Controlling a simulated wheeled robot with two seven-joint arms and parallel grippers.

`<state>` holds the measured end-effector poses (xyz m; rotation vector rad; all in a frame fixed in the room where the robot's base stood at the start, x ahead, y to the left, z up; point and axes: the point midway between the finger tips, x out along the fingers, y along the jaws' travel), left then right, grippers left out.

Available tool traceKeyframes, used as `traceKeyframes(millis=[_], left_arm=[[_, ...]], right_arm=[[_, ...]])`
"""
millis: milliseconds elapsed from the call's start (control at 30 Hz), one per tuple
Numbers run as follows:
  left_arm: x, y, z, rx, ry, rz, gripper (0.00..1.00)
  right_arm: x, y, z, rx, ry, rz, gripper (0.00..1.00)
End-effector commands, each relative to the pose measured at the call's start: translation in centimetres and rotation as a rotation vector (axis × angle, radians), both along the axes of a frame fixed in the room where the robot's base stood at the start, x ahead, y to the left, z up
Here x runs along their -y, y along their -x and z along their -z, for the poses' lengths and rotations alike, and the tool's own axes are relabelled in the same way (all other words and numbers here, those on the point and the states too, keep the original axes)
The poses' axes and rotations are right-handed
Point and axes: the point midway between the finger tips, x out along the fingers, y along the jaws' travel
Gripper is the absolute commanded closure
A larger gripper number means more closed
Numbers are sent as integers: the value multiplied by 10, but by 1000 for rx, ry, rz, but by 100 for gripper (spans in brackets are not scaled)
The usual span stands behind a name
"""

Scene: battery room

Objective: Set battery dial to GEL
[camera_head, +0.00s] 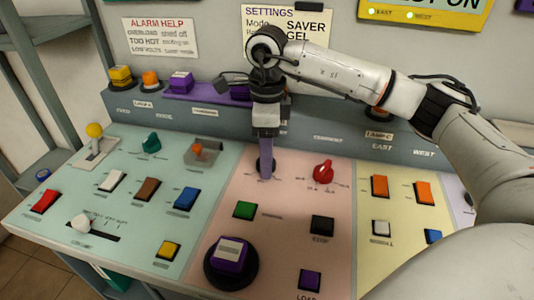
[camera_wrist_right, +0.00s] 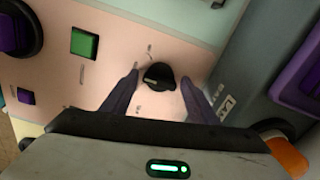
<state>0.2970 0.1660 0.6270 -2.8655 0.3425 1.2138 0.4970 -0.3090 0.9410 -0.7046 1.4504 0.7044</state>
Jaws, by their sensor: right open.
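A black dial (camera_wrist_right: 158,76) with a pale pointer mark sits on the pink panel, between the two fingers of my right gripper (camera_wrist_right: 160,80) in the right wrist view. The gripper is open, one finger on each side of the dial, with gaps visible. The mark points left in that view; its setting labels are too small to read. In the head view my right gripper (camera_head: 266,174) points down over the dial (camera_head: 258,164), which is mostly hidden. The settings sign (camera_head: 285,32) behind shows SAVER and GEL, partly covered by my arm. My left gripper is out of view.
A red dial (camera_head: 323,172) stands close to the right of the gripper. A green button (camera_head: 244,210), a black switch (camera_head: 322,224) and a large purple button (camera_head: 230,257) lie nearer. A grey upright ledge (camera_head: 330,143) rises just behind.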

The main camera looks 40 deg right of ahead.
Motion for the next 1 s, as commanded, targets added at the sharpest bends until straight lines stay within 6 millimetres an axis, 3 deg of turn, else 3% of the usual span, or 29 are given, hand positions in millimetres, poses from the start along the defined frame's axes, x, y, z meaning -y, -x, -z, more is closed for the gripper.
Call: traceKeyframes(millis=[167,633,1000], left_arm=[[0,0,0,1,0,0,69],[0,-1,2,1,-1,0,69],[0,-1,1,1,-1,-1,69]], right_arm=[[0,0,-8,1,1,0,46],[0,-1,-91,3,0,0,46],[0,0,-104,0,0,0,46]])
